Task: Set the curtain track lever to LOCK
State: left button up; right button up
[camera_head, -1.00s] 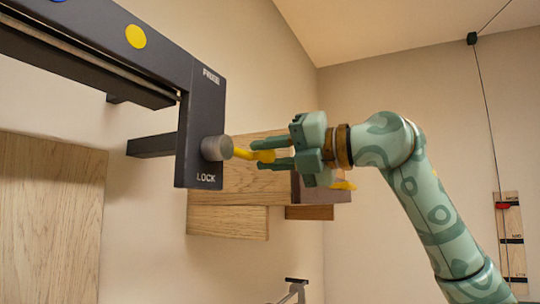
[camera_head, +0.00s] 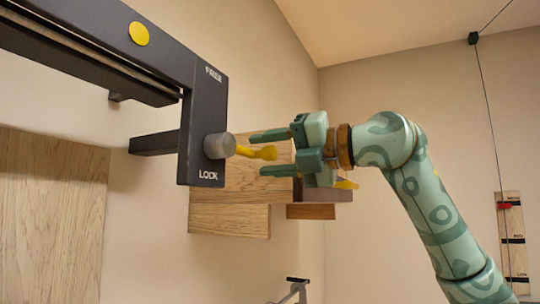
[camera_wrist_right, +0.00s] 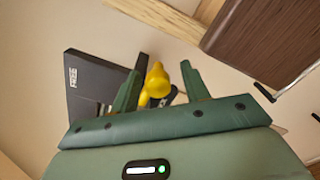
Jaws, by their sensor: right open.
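The curtain track lever is a yellow handle (camera_head: 258,152) on a grey round hub (camera_head: 219,146), mounted on the dark track end plate (camera_head: 204,110). The plate reads FREE at its top and LOCK below the hub. The handle sticks out to the right and slightly down, level with a spot just above LOCK. My right gripper (camera_head: 266,153) is open, one finger above and one below the handle, with gaps to both. In the right wrist view the yellow handle (camera_wrist_right: 156,84) shows between the two spread fingers (camera_wrist_right: 160,88). My left gripper is out of view.
The dark curtain track (camera_head: 80,50) with a yellow disc (camera_head: 139,33) runs to the upper left. Wooden panels (camera_head: 230,219) are on the wall behind the gripper. A cord with a marked wooden board (camera_head: 511,240) hangs at the far right.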

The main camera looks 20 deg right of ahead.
jog(key=b+v, duration=0.2)
jog(key=v, duration=1.4)
jog(key=shift+b, duration=0.35)
jog(key=shift+d+f, duration=0.1)
